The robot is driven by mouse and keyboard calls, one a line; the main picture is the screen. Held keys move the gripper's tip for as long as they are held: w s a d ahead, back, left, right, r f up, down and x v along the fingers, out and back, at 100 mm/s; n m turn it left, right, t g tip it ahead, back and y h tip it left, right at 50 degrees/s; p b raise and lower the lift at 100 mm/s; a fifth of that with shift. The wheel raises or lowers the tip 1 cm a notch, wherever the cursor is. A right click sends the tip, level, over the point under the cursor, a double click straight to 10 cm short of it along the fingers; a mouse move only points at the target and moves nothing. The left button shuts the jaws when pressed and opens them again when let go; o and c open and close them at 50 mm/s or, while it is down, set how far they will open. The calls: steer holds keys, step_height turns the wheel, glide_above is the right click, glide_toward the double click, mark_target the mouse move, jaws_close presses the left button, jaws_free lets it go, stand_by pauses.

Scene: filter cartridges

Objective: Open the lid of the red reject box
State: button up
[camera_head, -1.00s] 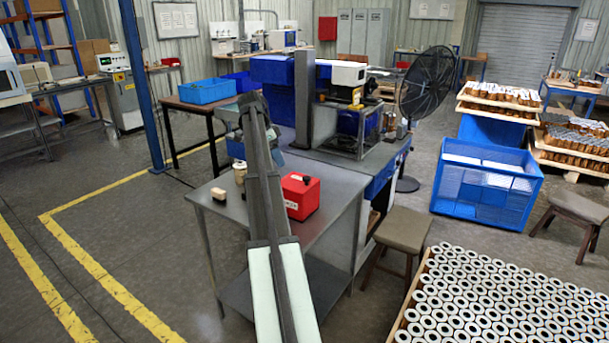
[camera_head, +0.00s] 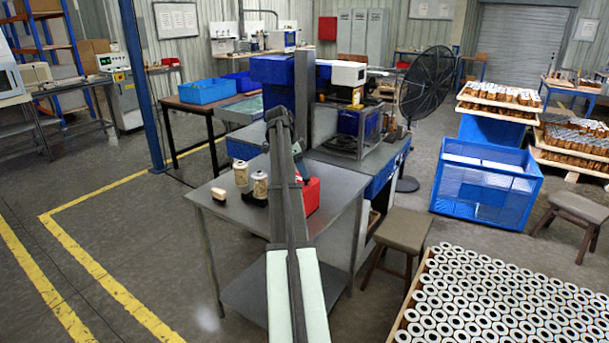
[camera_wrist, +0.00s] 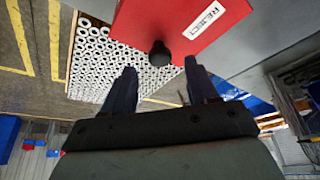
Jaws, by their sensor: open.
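The red reject box (camera_head: 311,195) stands on the grey metal table, partly hidden behind my arm in the head view. In the wrist view the red box (camera_wrist: 180,25) fills the top middle, with a white REJECT label (camera_wrist: 204,20) and a round black knob (camera_wrist: 160,54). The lid looks shut, as far as it shows. My gripper (camera_wrist: 157,65) is open and empty, its two dark fingers on either side of the knob in the picture. I cannot tell how far the fingertips are from it. The gripper's fingers are hidden in the head view.
Two filter cartridges (camera_head: 241,173) (camera_head: 260,185) stand on the grey table (camera_head: 335,205), left of my arm. A small brush-like block (camera_head: 219,194) lies at its left edge. A crate of cartridges (camera_head: 425,290) and a stool (camera_head: 402,229) are to the right.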

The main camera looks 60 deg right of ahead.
steer(key=shift+x, duration=1.55)
jaws_close()
